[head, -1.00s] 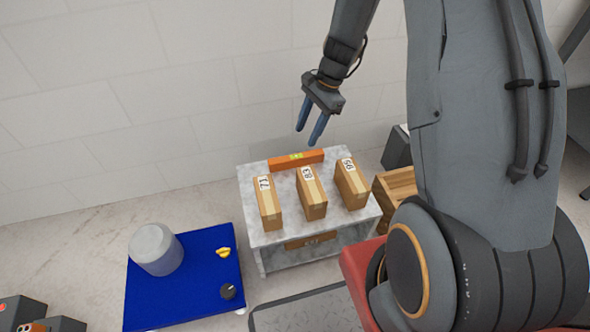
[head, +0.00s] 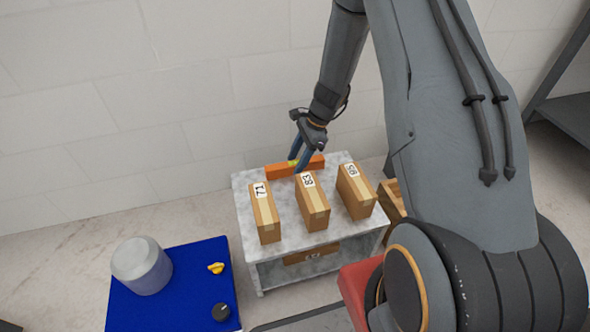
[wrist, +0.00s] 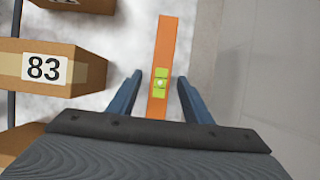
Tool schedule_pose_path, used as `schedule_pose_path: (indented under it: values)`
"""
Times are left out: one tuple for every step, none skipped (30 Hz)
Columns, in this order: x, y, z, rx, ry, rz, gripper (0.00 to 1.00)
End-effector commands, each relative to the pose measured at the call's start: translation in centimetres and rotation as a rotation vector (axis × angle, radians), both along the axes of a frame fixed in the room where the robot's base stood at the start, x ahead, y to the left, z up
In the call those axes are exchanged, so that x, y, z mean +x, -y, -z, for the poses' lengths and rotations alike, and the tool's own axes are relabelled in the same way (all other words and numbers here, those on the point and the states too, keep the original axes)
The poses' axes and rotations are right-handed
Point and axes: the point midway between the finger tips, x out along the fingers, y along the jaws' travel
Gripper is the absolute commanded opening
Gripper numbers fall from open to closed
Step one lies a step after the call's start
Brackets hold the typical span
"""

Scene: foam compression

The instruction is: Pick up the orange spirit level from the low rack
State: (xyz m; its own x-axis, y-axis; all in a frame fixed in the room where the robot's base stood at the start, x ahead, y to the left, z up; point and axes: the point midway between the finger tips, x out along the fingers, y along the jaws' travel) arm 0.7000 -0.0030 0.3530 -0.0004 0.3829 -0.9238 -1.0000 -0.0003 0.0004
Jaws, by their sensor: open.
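The orange spirit level (head: 281,170) lies along the back of the low rack's marbled top (head: 283,241), near the wall. In the wrist view the level (wrist: 166,45) runs up the picture, with its yellow-green vial at the middle. My gripper (head: 299,163) is open above and around the level's middle. In the wrist view its two blue fingers (wrist: 158,78) stand on either side of the level, with a gap on each side. I cannot tell how far the fingertips are above the rack top.
Box 83 (wrist: 45,68) is close to one finger. The wall (head: 120,120) is behind.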

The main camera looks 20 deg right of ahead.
Motion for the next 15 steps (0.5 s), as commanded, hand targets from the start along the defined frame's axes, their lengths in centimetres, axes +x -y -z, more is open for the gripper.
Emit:
schedule_pose_path:
  values:
    - [-0.01,-0.29,0.94,0.0,-0.002,0.0,0.45]
    - [0.0,-0.4,1.19,0.0,-0.001,0.001,0.45]
    - [0.01,-0.49,1.41,0.0,-0.001,0.001,0.45]
    - [0.01,-0.53,1.49,0.0,0.0,0.001,0.45]
    - [0.01,-0.55,1.51,0.0,0.0,0.001,0.45]
    - [0.01,-0.56,1.48,0.0,0.0,0.0,0.45]
    - [0.01,-0.56,1.45,0.0,0.001,0.0,0.45]
    - [0.01,-0.55,1.42,0.0,0.001,0.0,0.45]
    - [0.0,-0.55,1.41,0.0,0.001,0.0,0.45]
    - [0.0,-0.55,1.41,0.0,0.001,0.0,0.45]
    - [0.0,-0.55,1.41,0.0,0.001,0.0,0.4]
    - [0.0,-0.55,1.41,0.0,0.0,0.0,0.34]
    - [0.0,-0.56,1.4,0.0,0.0,0.0,0.28]
    - [0.0,-0.55,1.41,0.0,0.0,0.0,0.23]
    - [0.0,-0.55,1.41,0.0,0.0,0.0,0.17]
